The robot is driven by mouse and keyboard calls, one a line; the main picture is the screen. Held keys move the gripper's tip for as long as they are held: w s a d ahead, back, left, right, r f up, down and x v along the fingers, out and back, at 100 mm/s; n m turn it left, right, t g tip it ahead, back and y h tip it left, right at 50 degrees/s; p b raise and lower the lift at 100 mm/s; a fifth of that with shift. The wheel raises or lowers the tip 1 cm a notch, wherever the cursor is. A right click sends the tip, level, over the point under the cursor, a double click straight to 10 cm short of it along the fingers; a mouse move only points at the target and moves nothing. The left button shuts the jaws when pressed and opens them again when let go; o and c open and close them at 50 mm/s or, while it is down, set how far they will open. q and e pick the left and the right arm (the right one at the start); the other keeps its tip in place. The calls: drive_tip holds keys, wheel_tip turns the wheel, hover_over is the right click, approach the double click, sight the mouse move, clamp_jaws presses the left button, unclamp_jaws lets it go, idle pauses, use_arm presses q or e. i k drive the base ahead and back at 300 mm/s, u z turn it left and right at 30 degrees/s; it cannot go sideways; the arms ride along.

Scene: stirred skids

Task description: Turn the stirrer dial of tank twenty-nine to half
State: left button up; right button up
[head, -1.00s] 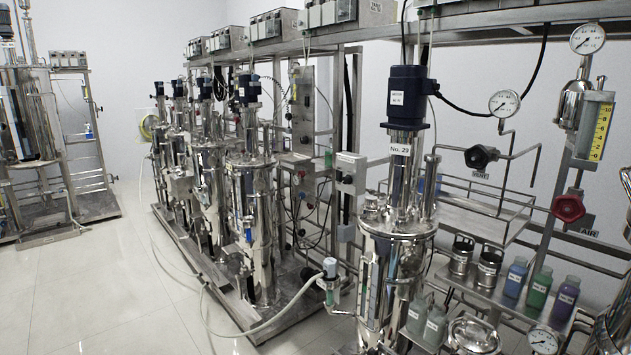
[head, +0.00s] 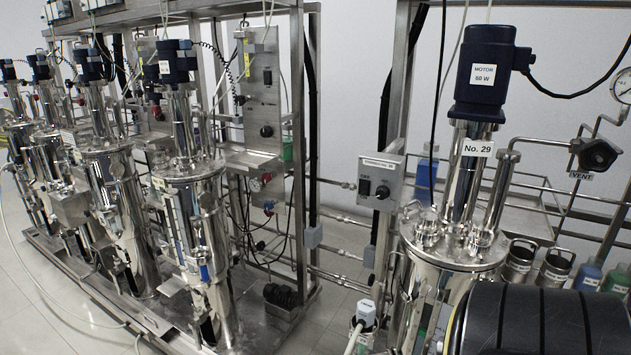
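Tank twenty-nine (head: 452,246) is a polished steel vessel at the right of the head view, with a "No. 29" label on its neck. Its dark blue motor (head: 486,68), marked 60 W, stands on top. Just left of the tank, a grey control box (head: 392,170) with a small label along its top is fixed to the frame. Its face carries a black dial (head: 382,192) and a smaller dark control (head: 365,187) near an "OFF" mark. The dial's exact pointer setting is too small to read. Neither gripper is in view.
Several similar tanks (head: 195,215) stand in a row on a skid at left. A steel upright (head: 388,120) rises behind the box. A vent valve (head: 597,154) and small bottles (head: 587,276) are at right. A pale hose (head: 354,338) runs low in front. Pale floor shows at lower left.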

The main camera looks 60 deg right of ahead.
sight(383, 192)
drive_tip(key=i, duration=1.45)
drive_tip(key=z, duration=1.8)
